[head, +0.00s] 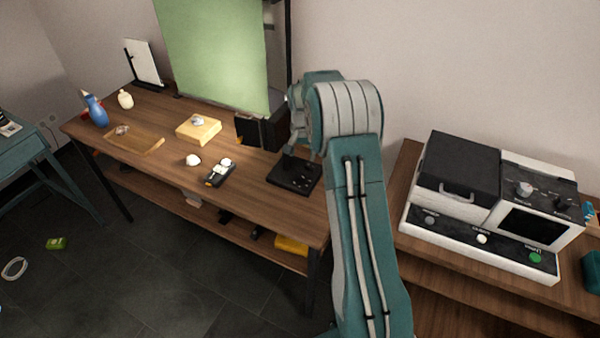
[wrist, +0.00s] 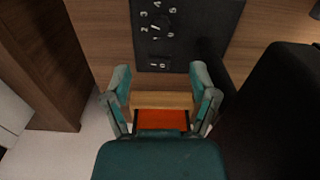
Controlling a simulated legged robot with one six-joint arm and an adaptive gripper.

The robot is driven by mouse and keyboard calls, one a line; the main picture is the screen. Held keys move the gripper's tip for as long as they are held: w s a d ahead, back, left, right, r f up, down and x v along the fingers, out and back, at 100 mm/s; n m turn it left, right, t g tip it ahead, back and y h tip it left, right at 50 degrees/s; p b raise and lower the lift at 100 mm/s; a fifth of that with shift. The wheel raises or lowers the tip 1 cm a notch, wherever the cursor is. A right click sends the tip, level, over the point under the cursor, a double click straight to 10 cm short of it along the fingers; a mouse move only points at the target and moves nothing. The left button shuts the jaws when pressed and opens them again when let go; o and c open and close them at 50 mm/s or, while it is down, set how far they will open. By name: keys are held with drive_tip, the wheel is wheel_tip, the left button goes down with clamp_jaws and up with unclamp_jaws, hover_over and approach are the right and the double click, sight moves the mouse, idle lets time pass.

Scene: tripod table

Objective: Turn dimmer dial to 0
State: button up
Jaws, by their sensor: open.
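The dimmer panel (wrist: 215,18) is a black plate on the wooden table, at the top of the wrist view. Its round dark dial (wrist: 157,29) is ringed by white numbers; the exact setting is too small to read. A small switch marked with 1 and 0 (wrist: 159,62) sits below the dial. In the head view the panel appears as a flat black box (head: 293,174) at the table's right end. My gripper (wrist: 160,74) is open and empty, its fingers spread just below the panel's lower edge in the picture and apart from the dial. In the head view my arm hides most of it.
A black box (wrist: 275,110) stands close on the right of the wrist view. A black-and-white machine (head: 490,205) stands right of my arm.

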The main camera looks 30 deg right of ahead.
sight(302, 176)
wheel_tip(302, 176, down, 9)
drive_tip(key=shift+f, duration=0.2)
clamp_jaws()
